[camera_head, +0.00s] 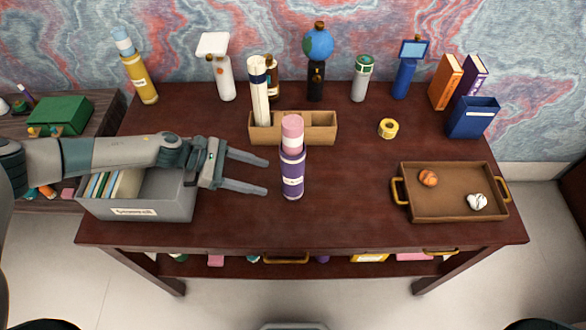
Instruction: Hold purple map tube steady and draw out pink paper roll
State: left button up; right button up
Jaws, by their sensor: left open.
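The purple map tube (292,180) stands upright near the middle of the desk, with a white label band on its side. The pink paper roll (292,129) sticks up out of the tube's top. My left gripper (266,177) comes in from the left and is open and empty. Its two fingers point right toward the tube, and their tips end just left of it. My right gripper does not show in the head view.
A tan divided box (322,127) holding a cream roll (259,92) stands behind the tube. A grey file box (178,206) is under my left arm. A brown tray (450,208) with two small balls sits at the right. The desk between tube and tray is clear.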

aim_at(283, 183)
pick_arm(q)
jog(key=shift+d+f, duration=0.1)
jog(key=shift+d, duration=0.05)
jog(key=shift+x, duration=0.9)
jog(key=b+x, duration=0.1)
jog(key=x, duration=0.5)
jog(key=shift+s+b, duration=0.1)
jog(key=shift+b, duration=0.3)
jog(key=shift+b+x, duration=0.3)
jog(key=shift+x, duration=0.65)
jog(key=shift+c, duration=0.6)
